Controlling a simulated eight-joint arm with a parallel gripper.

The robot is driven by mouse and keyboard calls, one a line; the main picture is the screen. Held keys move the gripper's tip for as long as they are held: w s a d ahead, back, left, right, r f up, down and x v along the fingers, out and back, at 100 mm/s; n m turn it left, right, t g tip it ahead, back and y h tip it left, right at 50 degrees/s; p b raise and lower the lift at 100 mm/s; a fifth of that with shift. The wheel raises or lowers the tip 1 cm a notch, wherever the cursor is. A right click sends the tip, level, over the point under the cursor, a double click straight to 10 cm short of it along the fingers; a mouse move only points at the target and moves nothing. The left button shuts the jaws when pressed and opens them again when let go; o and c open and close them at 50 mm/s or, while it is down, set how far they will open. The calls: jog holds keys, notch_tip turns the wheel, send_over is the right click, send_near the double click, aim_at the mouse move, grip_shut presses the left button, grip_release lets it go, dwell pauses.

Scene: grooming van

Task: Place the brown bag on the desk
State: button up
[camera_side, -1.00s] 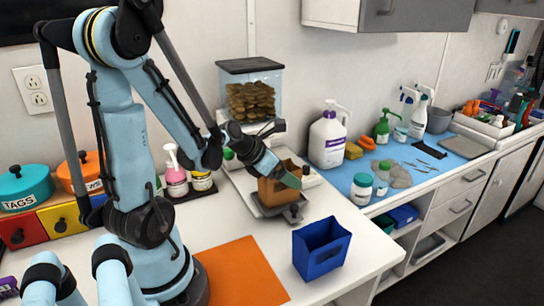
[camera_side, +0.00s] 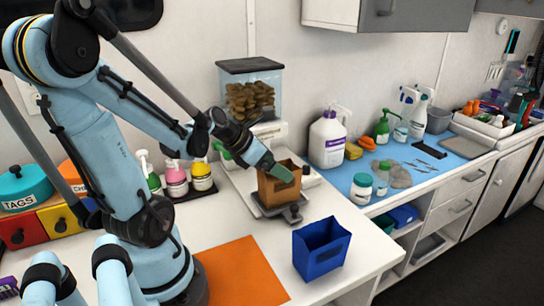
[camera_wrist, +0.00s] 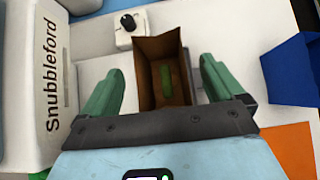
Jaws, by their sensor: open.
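The brown bag (camera_side: 278,190) stands upright and open-topped on a small grey platform (camera_side: 291,212) at the foot of the treat dispenser. In the wrist view the brown bag (camera_wrist: 150,92) has a green item inside it. My gripper (camera_wrist: 163,68) is open, with its green fingers on either side of the bag and a visible gap at each side. In the side view my gripper (camera_side: 282,173) is at the bag's upper part, and one finger covers some of the bag. The white desk top (camera_side: 228,222) spreads around my base.
A blue open bin (camera_side: 321,252) stands near the desk's front edge, with an orange mat (camera_side: 240,273) to its left. The treat dispenser (camera_side: 250,92) is behind the bag. Bottles (camera_side: 176,180) stand left of it. Bare desk lies between mat and platform.

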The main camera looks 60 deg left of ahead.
jog(key=shift+v, duration=3.7)
jog(key=w+d+f+m+g, duration=0.1)
jog(key=d+m, duration=0.6)
jog(key=m, duration=0.9)
jog(key=w+d+m+g, duration=0.1)
jog(key=d+m, duration=0.6)
jog(key=m, duration=1)
jog(key=shift+w+d+f+m, duration=0.3)
jog(key=shift+w+f, duration=0.1)
jog(key=shift+w, duration=0.45)
jog(key=shift+w+d+r+m, duration=0.1)
jog(key=shift+d+m, duration=0.4)
jog(key=shift+m, duration=0.7)
